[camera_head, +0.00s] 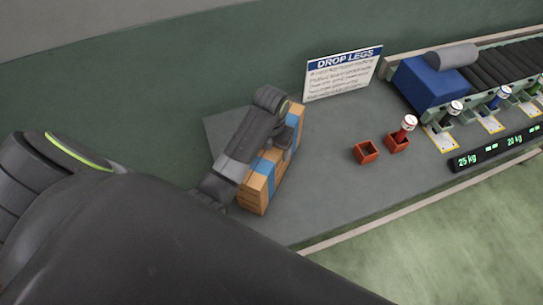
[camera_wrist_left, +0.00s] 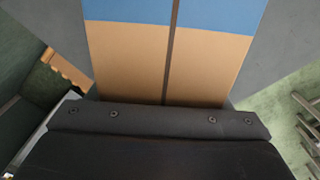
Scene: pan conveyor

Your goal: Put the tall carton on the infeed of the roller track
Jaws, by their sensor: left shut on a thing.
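The tall carton (camera_head: 254,192) is brown cardboard with blue bands. In the head view it is on or just above the grey table, left of the sign; I cannot tell if it touches the table. My left gripper (camera_head: 281,146) is shut on the carton, and my arm covers part of it. In the left wrist view the carton (camera_wrist_left: 130,58) fills the top middle, with a dark seam and a blue band. The roller track (camera_head: 497,68) is at the upper right, with a blue block (camera_head: 428,84) at its near end. My right gripper is not in view.
A white sign reading "DROP LEGS" (camera_head: 343,75) stands at the table's back. A weight display (camera_head: 493,147) and several levers line the track's front. Bare table lies between carton and boxes.

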